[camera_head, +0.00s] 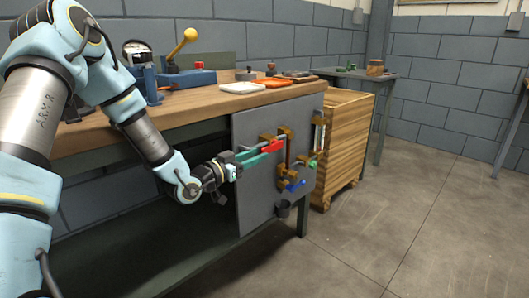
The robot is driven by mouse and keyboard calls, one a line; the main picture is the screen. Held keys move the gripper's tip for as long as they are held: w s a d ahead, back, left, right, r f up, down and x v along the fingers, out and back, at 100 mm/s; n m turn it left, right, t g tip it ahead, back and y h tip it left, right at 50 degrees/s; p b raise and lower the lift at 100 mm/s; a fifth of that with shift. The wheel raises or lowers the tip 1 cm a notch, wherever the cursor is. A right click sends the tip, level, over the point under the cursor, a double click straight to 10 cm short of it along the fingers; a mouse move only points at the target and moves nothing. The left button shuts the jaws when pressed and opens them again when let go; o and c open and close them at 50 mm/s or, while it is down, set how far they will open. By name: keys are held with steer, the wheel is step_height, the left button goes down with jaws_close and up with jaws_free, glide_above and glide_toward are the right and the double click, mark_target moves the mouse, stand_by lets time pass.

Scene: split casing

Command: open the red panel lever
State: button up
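A grey panel (254,205) hangs at the front of the workbench. The red lever (273,146) is on its upper part, its handle lying roughly level beside a brass bracket (287,135). My gripper (262,155) reaches in from the left, its two teal fingers pointing at the red handle. The fingers are apart, with a narrow gap between them. Their tips are at or very close to the handle's left end; I cannot tell whether they touch it. The fingers partly cover the panel behind them.
A green-tipped lever (312,163) and a blue handle (296,185) sit to the right and below on the panel. A wooden crate (346,140) stands close on the right. The floor in front is clear.

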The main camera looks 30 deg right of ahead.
steer(key=s+a, duration=0.1)
steer(key=a, duration=0.5)
steer(key=shift+s+d, duration=0.1)
stand_by(0.3)
